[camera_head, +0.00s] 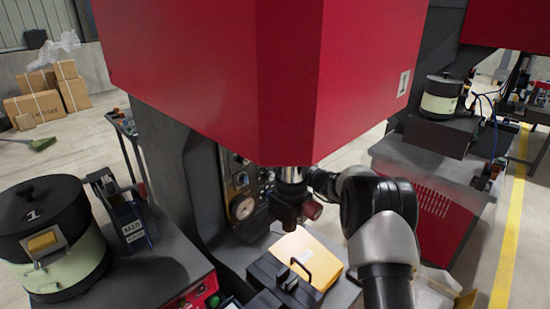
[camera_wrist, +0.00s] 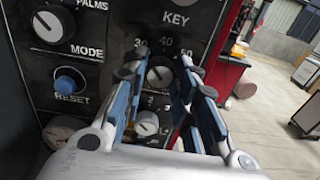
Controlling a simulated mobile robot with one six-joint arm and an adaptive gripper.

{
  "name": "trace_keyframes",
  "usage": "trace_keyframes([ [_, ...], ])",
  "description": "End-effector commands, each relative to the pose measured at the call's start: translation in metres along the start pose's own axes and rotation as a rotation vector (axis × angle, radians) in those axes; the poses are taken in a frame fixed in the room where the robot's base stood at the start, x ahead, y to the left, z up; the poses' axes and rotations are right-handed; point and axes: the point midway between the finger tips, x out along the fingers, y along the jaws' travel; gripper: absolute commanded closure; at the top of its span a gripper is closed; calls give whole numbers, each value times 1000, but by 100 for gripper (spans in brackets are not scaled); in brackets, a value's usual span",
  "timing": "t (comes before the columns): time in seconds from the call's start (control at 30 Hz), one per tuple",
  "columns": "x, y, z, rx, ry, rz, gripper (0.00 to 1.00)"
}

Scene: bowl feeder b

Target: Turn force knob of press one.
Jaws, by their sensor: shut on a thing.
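In the wrist view my gripper (camera_wrist: 160,68) reaches to a dark control panel (camera_wrist: 110,100). Its two blue-and-grey fingers stand on either side of a dark round knob (camera_wrist: 160,76) with a scale marked 30, 40 and 50, and are shut on it. The fingers partly cover the knob's sides and its markings. The label naming this knob is not readable. In the head view press one (camera_head: 290,70) is the large red machine, and its panel (camera_head: 238,178) with a gauge shows under the red hood. My gripper's fingers cannot be made out there.
A smaller knob (camera_wrist: 147,123) lies just below, between the fingers. The MODE knob (camera_wrist: 52,24) and blue RESET button (camera_wrist: 68,82) are to the left.

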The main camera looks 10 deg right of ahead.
Motion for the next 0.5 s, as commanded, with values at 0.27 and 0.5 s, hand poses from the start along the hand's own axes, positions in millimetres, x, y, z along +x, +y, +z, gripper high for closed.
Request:
trace_keyframes([
  [0.27,0,0,0,2,0,0,97],
  [0.5,0,0,0,2,0,0,63],
])
